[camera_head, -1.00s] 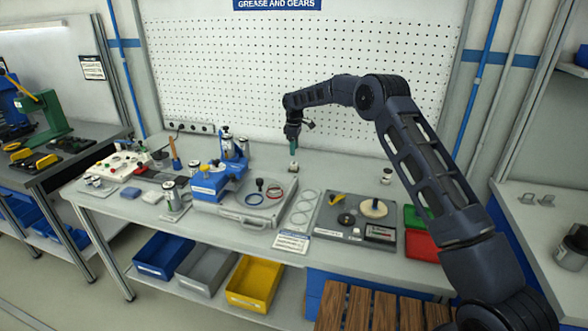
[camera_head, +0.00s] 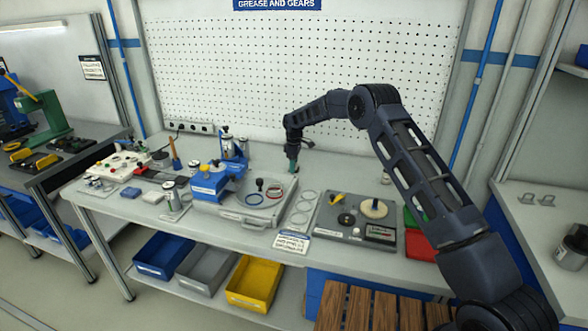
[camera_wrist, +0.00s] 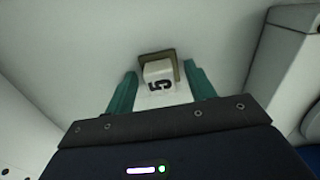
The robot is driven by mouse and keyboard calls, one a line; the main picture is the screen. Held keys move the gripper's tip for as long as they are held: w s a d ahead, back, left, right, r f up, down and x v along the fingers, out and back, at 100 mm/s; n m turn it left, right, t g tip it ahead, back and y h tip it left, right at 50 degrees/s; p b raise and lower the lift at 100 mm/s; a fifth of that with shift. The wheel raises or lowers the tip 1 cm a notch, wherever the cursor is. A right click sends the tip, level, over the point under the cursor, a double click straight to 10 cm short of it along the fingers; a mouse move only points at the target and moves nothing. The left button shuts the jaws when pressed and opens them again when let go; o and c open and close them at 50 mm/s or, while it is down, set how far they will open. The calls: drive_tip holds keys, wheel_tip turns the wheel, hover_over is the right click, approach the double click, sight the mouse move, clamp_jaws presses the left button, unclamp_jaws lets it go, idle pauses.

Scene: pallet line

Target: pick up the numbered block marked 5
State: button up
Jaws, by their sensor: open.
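The block marked 5 (camera_wrist: 158,74) is pale with a dark 5 on its face, and it shows in the wrist view just beyond and between my fingertips. A brownish square piece (camera_wrist: 146,57) frames its far side. My gripper (camera_wrist: 161,86) is open, with one green finger on each side of the block; I cannot tell whether either touches it. In the head view my gripper (camera_head: 293,165) points down low over the back of the bench, and the block is hidden there.
A blue device on a grey case (camera_head: 240,212) stands left of my gripper. A grey tray with a pale disc (camera_head: 335,233) lies in front to the right, beside green and red bins (camera_head: 420,245). A pegboard (camera_head: 300,75) rises behind the bench.

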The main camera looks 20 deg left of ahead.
drive_tip(key=c, duration=0.8)
drive_tip(key=shift+r, duration=0.1)
